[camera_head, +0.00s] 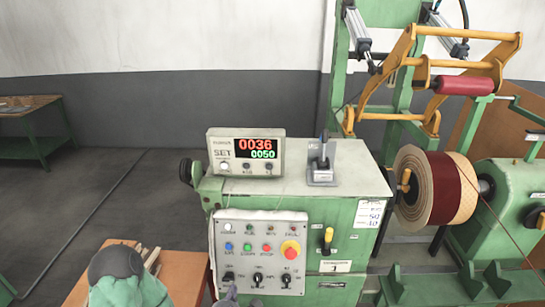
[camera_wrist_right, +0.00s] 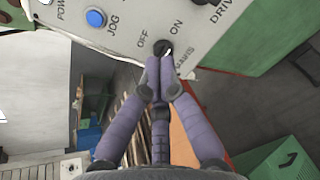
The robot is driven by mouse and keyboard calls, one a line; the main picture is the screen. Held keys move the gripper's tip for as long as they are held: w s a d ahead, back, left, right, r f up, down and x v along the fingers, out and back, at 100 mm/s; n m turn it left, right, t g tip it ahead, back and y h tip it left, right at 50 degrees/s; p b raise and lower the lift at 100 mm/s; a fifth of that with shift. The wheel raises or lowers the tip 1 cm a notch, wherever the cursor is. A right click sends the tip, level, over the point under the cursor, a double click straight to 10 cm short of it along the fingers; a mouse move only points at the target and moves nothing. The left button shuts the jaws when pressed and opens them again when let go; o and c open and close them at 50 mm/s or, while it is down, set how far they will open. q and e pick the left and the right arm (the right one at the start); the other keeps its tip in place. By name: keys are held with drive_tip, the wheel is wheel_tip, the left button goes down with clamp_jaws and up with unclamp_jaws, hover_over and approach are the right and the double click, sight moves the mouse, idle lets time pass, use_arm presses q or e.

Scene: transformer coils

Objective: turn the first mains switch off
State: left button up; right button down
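The first mains switch is a black rotary knob (camera_head: 229,276) at the lower left of the grey control panel (camera_head: 262,229). In the right wrist view the knob (camera_wrist_right: 162,47) sits between the OFF and ON labels, above partly covered lettering. Its setting is hard to tell. My right gripper (camera_head: 230,294) is just below this knob in the head view. In the right wrist view its purple fingers (camera_wrist_right: 162,66) come together at the knob's lower edge and cover part of it. The fingertips look closed together; a grip on the knob does not show.
Two more black rotary switches (camera_head: 257,279) sit to the right, below a red emergency button (camera_head: 290,250) on yellow. A blue JOG button (camera_wrist_right: 95,18) is close to the knob. A display box (camera_head: 246,153) stands on the green cabinet (camera_head: 345,215). A wound coil (camera_head: 436,188) is at right.

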drive_tip(key=shift+b+x, duration=1.95)
drive_tip(key=shift+x, duration=1.55)
drive_tip(key=shift+s+a+f+b, duration=0.3)
drive_tip(key=shift+a+f+b, duration=0.25)
drive_tip(key=shift+b, duration=0.2)
drive_tip(key=shift+w+a+r+b, duration=0.35)
drive_tip(key=shift+a+r+b, duration=0.4)
drive_tip(key=shift+b, duration=1.35)
drive_tip(key=shift+w+r, duration=0.15)
drive_tip(key=shift+r, duration=0.15)
drive_tip(key=shift+s+a+r, duration=0.1)
drive_tip(key=shift+s+r, duration=0.2)
drive_tip(key=shift+s, duration=0.2)
drive_tip(key=shift+p+v, duration=0.4)
drive_tip(key=shift+v, duration=2.05)
